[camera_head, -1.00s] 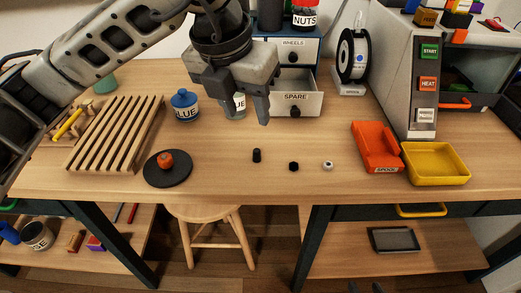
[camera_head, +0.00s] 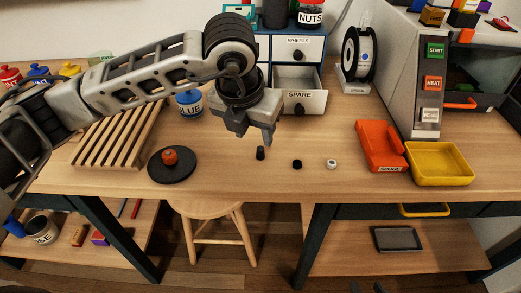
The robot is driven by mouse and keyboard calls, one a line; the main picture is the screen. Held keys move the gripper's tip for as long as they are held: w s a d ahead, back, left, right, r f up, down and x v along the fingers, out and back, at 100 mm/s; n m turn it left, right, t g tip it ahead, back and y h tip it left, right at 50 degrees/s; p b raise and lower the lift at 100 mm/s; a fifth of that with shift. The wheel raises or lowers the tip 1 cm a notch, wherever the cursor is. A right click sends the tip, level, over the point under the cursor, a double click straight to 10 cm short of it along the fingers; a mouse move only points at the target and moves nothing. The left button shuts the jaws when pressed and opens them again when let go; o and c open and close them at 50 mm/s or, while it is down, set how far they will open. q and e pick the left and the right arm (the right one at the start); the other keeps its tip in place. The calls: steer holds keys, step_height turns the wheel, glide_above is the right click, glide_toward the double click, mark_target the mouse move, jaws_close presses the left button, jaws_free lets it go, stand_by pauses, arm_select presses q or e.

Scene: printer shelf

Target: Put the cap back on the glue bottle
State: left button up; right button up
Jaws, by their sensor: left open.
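A small black upright cylinder (camera_head: 260,153), which may be the cap, stands on the table in front of my left gripper (camera_head: 254,137). The left gripper points down, open, with its fingers apart and nothing seen between them. Its fingertips are just behind and above the black cylinder in the picture. The glue bottle is not visible now; the gripper and wrist cover the spot where a pale labelled bottle showed earlier. My right gripper is not in view.
A blue jar (camera_head: 188,104) stands left of the gripper, by a slatted wooden rack (camera_head: 118,135). A black disc (camera_head: 184,176) bears a red-orange piece (camera_head: 169,157). A black nut (camera_head: 297,164) and pale nut (camera_head: 331,164) lie right. The spare drawer (camera_head: 303,102) is open behind.

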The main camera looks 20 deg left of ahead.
mark_target(261, 148)
arm_select(q)
steer(key=shift+w+f, duration=0.1)
steer(key=shift+f, duration=0.35)
steer(key=shift+w+d+p+x, duration=0.1)
steer(key=shift+w+p+x, duration=0.15)
steer(key=shift+x, duration=1.05)
steer(key=shift+w+d+p+x, duration=0.15)
steer(key=shift+p+x, duration=0.1)
steer(key=shift+x, duration=1.05)
steer(key=shift+r, duration=0.15)
jaws_close()
